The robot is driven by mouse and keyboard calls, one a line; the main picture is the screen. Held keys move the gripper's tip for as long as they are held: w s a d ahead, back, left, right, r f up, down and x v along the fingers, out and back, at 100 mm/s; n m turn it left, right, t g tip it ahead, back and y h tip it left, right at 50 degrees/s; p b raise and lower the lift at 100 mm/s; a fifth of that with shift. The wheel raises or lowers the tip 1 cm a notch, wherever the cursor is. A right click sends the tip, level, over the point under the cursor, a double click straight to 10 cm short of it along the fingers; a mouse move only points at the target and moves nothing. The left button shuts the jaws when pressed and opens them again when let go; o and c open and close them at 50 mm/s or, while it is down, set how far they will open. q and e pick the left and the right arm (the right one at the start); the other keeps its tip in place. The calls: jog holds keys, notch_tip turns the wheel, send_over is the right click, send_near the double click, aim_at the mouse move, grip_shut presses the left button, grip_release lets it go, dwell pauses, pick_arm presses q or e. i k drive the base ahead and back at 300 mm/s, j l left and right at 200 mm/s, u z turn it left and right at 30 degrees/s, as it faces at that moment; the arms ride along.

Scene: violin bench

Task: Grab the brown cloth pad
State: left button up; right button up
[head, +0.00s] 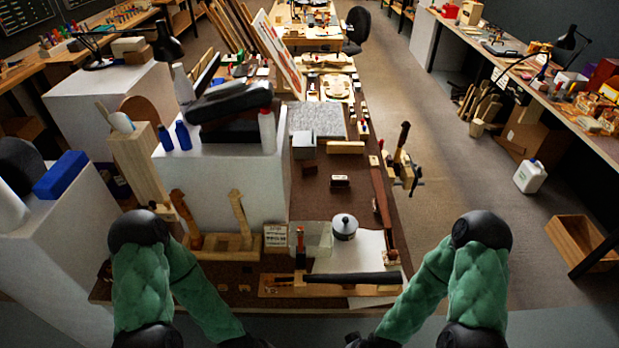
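I cannot clearly pick out a brown cloth pad in the head view. The bench (330,205) has a dark brown top. A small brown block with a pale face (340,182) lies on it, too small to identify. My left gripper (246,342) is at the bottom edge, left of centre, in front of the bench's near edge. My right gripper (372,342) is at the bottom edge, right of centre. Both are mostly cut off by the frame, so their fingers are hidden.
A metal pot with a lid (344,226) stands on a white sheet. A long dark fingerboard (352,278) lies along the near edge. A wooden stand with upright handles (240,218) is at the left, before a white block (220,180). The bench's middle has free room.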

aim_at(308, 168)
jog(key=k+u, duration=0.15)
jog(key=u, duration=0.2)
jog(key=k+u, duration=0.1)
jog(key=u, duration=0.25)
jog(key=k+j+u, duration=0.15)
jog(key=u, duration=0.55)
jog(key=l+u, duration=0.1)
jog(key=u, duration=0.75)
jog(key=k+l+u, duration=0.1)
jog(key=u, duration=0.75)
jog(key=k+l+u, duration=0.15)
jog(key=k, duration=0.35)
jog(key=k+l+u, duration=0.2)
jog(key=k, duration=0.3)
jog(key=k+l+u, duration=0.15)
jog(key=k, duration=0.35)
jog(key=k+l+u, duration=0.2)
jog(key=u, duration=0.25)
jog(key=k+u, duration=0.7)
jog(key=u, duration=0.15)
jog(key=k+j+u, duration=0.1)
jog(key=k+u, duration=0.2)
jog(key=u, duration=0.15)
jog(key=k+l+u, duration=0.1)
jog(key=k+u, duration=0.25)
jog(key=k, duration=1.35)
